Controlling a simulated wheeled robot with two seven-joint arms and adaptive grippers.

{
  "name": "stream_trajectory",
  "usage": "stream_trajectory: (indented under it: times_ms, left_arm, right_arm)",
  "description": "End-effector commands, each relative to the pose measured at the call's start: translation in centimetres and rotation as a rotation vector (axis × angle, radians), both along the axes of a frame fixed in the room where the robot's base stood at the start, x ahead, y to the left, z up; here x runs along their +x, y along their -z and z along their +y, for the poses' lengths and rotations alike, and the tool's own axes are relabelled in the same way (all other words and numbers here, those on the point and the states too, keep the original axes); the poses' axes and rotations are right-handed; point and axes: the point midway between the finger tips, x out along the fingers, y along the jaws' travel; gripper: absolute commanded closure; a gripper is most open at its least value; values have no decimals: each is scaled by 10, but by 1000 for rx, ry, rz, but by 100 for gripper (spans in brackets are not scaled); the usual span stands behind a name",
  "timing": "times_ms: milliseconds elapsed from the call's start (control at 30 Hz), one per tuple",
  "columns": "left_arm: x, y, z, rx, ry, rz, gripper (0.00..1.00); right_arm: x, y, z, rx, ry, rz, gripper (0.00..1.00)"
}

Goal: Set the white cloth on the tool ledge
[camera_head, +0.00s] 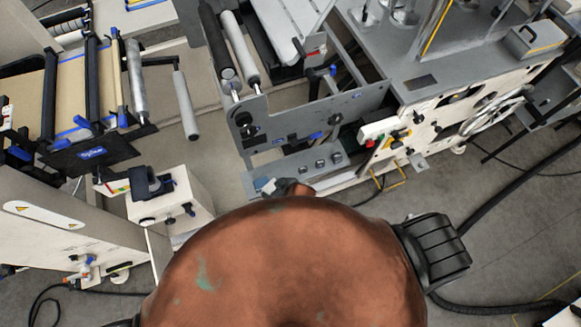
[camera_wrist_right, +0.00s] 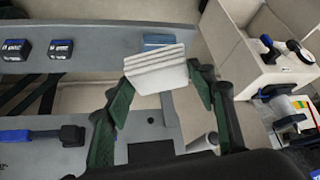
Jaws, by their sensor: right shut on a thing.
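The white cloth (camera_wrist_right: 157,68) is a small folded pad with ridged layers, held between the green fingers of my right gripper (camera_wrist_right: 160,84). In the head view the cloth (camera_head: 268,186) shows as a small pale patch beside the dark tip of my right gripper (camera_head: 287,187). The tool ledge (camera_wrist_right: 100,38) is a long grey strip behind the cloth in the wrist view. In the head view the ledge (camera_head: 287,173) runs along the grey machine frame, and the cloth is at its left end. I cannot tell whether cloth and ledge touch. My left gripper is not in view.
Two dark blue-labelled blocks (camera_wrist_right: 60,48) stand on the ledge, left of the cloth. A flat blue patch (camera_wrist_right: 158,40) lies just behind the cloth. A white cabinet (camera_head: 178,200) stands left of the ledge. A large brown rounded form hides the lower middle of the head view.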

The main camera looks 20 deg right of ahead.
Motion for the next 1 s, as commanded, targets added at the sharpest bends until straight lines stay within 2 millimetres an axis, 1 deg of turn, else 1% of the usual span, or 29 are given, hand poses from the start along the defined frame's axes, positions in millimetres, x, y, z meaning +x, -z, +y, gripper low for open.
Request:
stream_trajectory:
  times_ms: [33,300,400,500,600,767,833,900,1000]
  left_arm:
    - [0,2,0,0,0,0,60]
    - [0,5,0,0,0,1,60]
    - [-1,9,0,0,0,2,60]
    - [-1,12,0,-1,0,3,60]
    - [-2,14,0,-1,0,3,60]
    - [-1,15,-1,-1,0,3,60]
    - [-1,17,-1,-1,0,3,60]
    - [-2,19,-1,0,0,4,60]
    - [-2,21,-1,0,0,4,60]
  right_arm:
    - [10,5,-8,-6,1,-4,69]
    - [62,34,-46,-4,2,-2,69]
    - [74,55,-56,-4,3,2,69]
    - [85,71,-63,-3,3,1,69]
    - [92,81,-69,-2,3,0,69]
    - [98,89,-74,-1,4,0,69]
    - [102,96,-78,-2,6,0,69]
    - [100,109,-76,-2,5,3,69]
    - [100,120,-76,-2,4,1,69]
